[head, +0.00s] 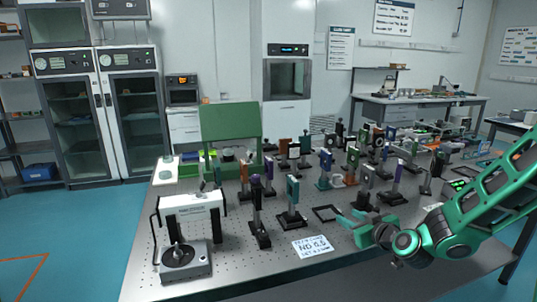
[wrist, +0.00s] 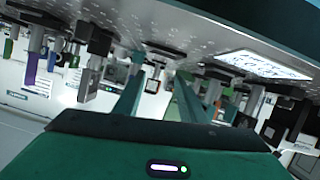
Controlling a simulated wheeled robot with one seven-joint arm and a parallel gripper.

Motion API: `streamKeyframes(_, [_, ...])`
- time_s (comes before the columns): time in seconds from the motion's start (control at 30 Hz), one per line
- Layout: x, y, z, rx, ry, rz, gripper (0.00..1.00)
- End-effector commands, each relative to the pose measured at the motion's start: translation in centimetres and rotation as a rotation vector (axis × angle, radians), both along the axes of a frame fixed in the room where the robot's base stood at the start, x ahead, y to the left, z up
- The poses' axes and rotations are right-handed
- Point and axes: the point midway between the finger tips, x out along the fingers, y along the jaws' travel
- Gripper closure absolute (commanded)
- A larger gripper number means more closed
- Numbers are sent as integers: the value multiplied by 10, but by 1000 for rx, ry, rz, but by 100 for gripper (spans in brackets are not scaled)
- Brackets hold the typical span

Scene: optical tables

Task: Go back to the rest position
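My gripper (head: 352,224) is at the end of my green arm, low over the front right part of the optical table (head: 225,275). In the wrist view its two green fingers (wrist: 160,80) stand apart with a gap between them, and nothing is held there. The wrist view is tilted and looks upside down, with the table surface along the top. A white label card (head: 313,246) lies on the table to the left of the gripper. A dark square frame (head: 326,213) lies flat close to the fingertips.
Several post-mounted optics, including a teal one (head: 292,190) and a purple-topped one (head: 257,195), crowd the table left of and behind my gripper. A white device (head: 187,215) stands at the front left. A green hood (head: 231,122) stands at the back. Blue floor (head: 75,240) is open at left.

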Motion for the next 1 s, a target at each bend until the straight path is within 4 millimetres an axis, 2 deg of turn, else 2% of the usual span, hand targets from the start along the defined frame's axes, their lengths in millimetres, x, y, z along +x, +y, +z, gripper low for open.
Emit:
streamKeyframes(0.03, [-7, 12, 1, -26, 39, 37, 63])
streamKeyframes(0.1, [-19, 21, -3, -48, 113, 68, 63])
streamKeyframes(0.27, [-52, 27, -6, -96, 283, 89, 63])
streamKeyframes(0.47, [-100, 15, 7, -129, 479, 22, 63])
streamKeyframes(0.7, [-163, -9, 34, -101, 667, -134, 63])
streamKeyframes(1.0, [-213, -27, 55, -43, 786, -266, 63])
